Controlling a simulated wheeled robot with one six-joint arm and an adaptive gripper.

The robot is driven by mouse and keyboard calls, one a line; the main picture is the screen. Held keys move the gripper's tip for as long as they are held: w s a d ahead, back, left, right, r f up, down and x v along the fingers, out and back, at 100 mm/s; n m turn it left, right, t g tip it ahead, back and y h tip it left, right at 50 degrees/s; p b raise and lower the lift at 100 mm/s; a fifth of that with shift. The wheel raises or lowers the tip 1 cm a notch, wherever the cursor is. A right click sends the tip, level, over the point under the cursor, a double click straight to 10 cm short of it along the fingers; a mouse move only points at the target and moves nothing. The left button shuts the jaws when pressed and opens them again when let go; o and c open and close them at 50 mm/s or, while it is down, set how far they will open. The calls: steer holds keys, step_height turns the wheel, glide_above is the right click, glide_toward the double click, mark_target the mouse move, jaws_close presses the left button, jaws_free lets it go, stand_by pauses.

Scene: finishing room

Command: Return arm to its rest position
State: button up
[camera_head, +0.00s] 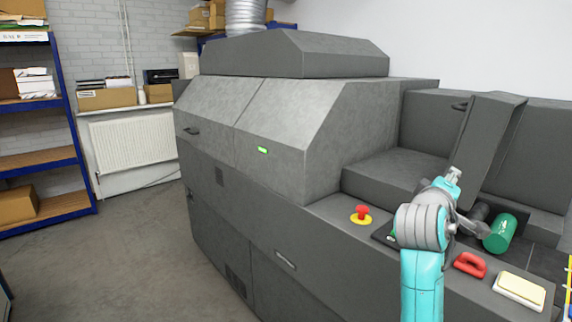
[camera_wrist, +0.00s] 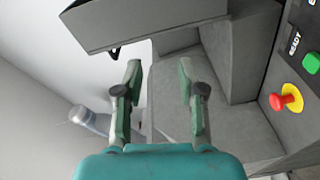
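My arm (camera_head: 422,285) shows in the head view as a teal link rising to a grey joint, bent over the front of a grey machine (camera_head: 270,120). In the wrist view my gripper (camera_wrist: 159,80) is open. Its two green-grey fingers are apart, with nothing held between them. A grey ledge of the machine lies beyond the fingers. In the head view the fingers are not clearly visible. A green cylinder (camera_head: 500,233) with white lettering shows right of the grey joint; I cannot tell whether it belongs to my arm.
A red emergency button (camera_head: 362,213) on a yellow base is left of my arm. A red handle (camera_head: 470,264) and a cream-topped block (camera_head: 520,289) are to the right. A tilted grey panel (camera_head: 492,135) stands behind. Shelving (camera_head: 40,160) is at left; the floor (camera_head: 120,255) between is clear.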

steer(key=s+a+f+t+y, duration=0.1)
steer(key=s+a+f+y, duration=0.2)
steer(key=f, duration=0.7)
steer(key=s+a+f+n+y, duration=0.1)
steer(key=s+a+f, duration=0.2)
steer(key=s+f, duration=0.55)
steer(key=s+a+f+t+y, duration=0.1)
steer(key=a+f+y, duration=0.15)
steer(key=f, duration=1.05)
steer(key=s+a+f+m+y, duration=0.1)
steer(key=s+a+f, duration=0.25)
steer(key=s, duration=0.55)
steer(key=s+a+f+m+y, duration=0.15)
steer(key=s+f, duration=0.25)
steer(key=s, duration=0.5)
steer(key=s+a+f+y, duration=0.2)
steer(key=s+a+f, duration=0.15)
steer(key=s, duration=0.45)
steer(key=s+r+m, duration=0.2)
steer(key=s, duration=0.7)
steer(key=s+a+r+m, duration=0.1)
steer(key=s+r+m, duration=0.1)
steer(key=s, duration=0.8)
steer(key=shift+r+g+y, duration=0.4)
steer(key=shift+r, duration=0.1)
steer(key=shift+d+m, duration=0.1)
steer(key=shift+m, duration=0.15)
